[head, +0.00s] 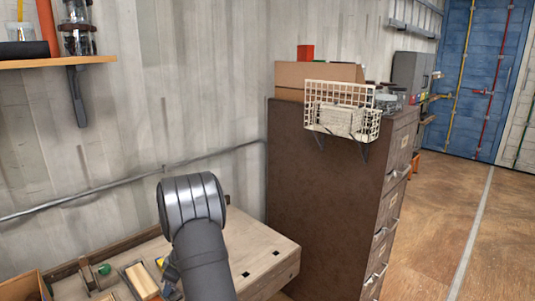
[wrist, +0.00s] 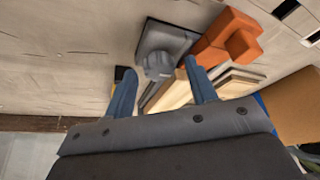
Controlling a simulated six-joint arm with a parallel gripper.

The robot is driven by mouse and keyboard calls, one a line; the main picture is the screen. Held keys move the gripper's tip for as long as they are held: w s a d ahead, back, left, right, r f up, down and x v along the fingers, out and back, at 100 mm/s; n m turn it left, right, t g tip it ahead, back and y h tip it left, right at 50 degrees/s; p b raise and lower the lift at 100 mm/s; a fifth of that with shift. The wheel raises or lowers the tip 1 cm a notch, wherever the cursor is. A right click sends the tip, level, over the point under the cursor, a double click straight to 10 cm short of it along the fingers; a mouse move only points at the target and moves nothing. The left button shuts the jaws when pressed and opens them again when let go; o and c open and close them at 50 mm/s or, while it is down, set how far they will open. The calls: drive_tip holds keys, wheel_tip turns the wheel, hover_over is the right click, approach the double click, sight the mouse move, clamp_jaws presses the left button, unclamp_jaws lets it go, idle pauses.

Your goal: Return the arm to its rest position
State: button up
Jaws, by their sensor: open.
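My gripper (wrist: 158,70) shows in the wrist view with its two blue fingers spread apart and nothing held between them. Beyond the fingertips lie a grey square piece with a round knob (wrist: 158,64), an orange block (wrist: 232,40) and pale wooden strips (wrist: 170,92). In the head view my dark arm (head: 205,260) rises in front of the workbench, with a shiny rounded joint at its top. The arm mostly hides my gripper there.
The wooden workbench (head: 262,248) has a clear right end. On its left are a tray with a wooden block (head: 142,282) and a green ball (head: 104,269). A brown filing cabinet (head: 330,200) with a wire basket (head: 318,122) stands right. A shelf (head: 60,62) hangs upper left.

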drive_tip(key=shift+s+m+t+h, duration=0.1)
drive_tip(key=shift+m+t+h, duration=0.35)
drive_tip(key=shift+m, duration=1.25)
drive_tip(key=shift+s+m+t+h, duration=0.15)
drive_tip(key=shift+m+t, duration=0.6)
drive_tip(key=shift+m, duration=0.95)
drive_tip(key=shift+a+m+t+h, duration=0.1)
drive_tip(key=shift+m+t+h, duration=0.2)
drive_tip(key=shift+m, duration=0.75)
drive_tip(key=shift+a+m+t+h, duration=0.1)
drive_tip(key=shift+m+h, duration=0.3)
drive_tip(key=shift+m, duration=0.65)
drive_tip(key=shift+m+h, duration=0.4)
drive_tip(key=shift+m, duration=0.7)
